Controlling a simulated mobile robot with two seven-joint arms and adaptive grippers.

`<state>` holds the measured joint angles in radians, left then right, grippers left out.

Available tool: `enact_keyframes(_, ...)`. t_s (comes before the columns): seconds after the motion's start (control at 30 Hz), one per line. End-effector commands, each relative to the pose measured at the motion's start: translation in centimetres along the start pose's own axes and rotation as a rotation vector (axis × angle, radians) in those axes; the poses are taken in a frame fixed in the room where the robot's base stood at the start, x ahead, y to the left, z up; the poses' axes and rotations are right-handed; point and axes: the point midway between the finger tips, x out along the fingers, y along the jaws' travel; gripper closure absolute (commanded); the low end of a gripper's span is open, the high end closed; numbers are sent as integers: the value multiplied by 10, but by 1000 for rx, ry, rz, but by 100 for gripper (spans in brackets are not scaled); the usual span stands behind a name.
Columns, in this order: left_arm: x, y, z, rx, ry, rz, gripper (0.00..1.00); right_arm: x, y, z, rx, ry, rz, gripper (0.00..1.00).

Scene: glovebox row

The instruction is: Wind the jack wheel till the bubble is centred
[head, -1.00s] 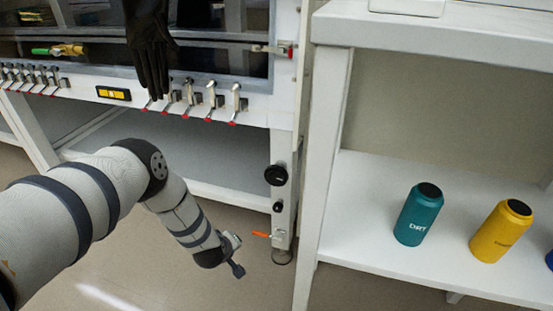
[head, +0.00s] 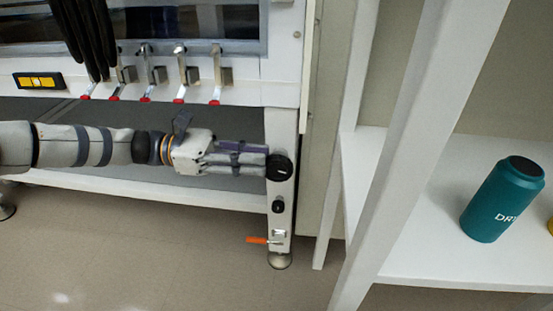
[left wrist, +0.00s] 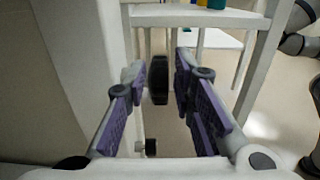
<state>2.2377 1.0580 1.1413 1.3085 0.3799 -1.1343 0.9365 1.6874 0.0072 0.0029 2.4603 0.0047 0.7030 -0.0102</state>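The jack wheel (head: 279,167) is a black round knob on the white leg at the right end of the glovebox. My left gripper (head: 266,164) reaches it from the left. In the left wrist view the wheel (left wrist: 159,80) stands edge-on between the open fingertips (left wrist: 160,77), with a gap on each side. The bubble level (head: 39,81) is a black bar with a yellow vial on the glovebox's front rail; the bubble's position is too small to tell. My right gripper is not in view.
Below the wheel are a smaller black knob (head: 278,206) and an orange lever (head: 257,240). Several clamps with red tips (head: 183,75) line the rail above my arm. A white shelf unit (head: 400,150) with a teal bottle (head: 503,200) stands to the right.

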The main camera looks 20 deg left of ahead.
Motion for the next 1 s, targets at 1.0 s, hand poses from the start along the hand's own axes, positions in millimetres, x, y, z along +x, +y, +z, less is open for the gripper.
enact_keyframes(1.0, 50, -1, 8, 3, 97, -1, 100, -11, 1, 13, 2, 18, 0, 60)
